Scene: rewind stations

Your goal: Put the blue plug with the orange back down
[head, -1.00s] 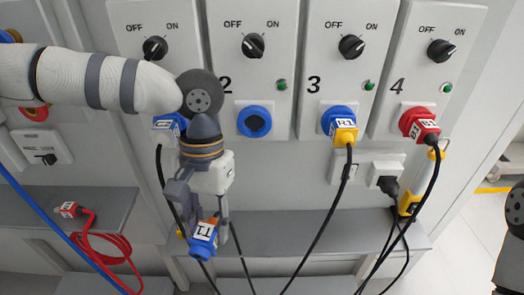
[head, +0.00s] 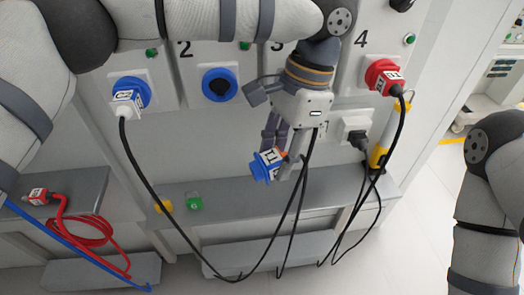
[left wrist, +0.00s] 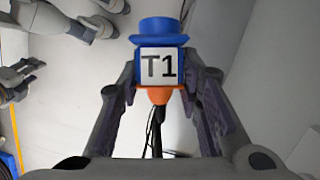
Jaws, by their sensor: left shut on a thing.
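The blue plug with the orange back (head: 265,167), labelled T1, hangs in my left gripper (head: 282,147) in front of the panel, above the grey ledge (head: 240,197). In the left wrist view, the plug (left wrist: 161,65) sits between the two fingers of the left gripper (left wrist: 160,95), its blue collar pointing away and its orange back towards the palm. The gripper is shut on it. Its black cable hangs down. My right arm (head: 490,190) shows at the right edge; its gripper is out of the picture.
The blue socket at 2 (head: 220,86) has no plug. A blue plug with a white back (head: 130,97) sits at far left, a red plug (head: 386,78) at 4. My left arm covers socket 3.

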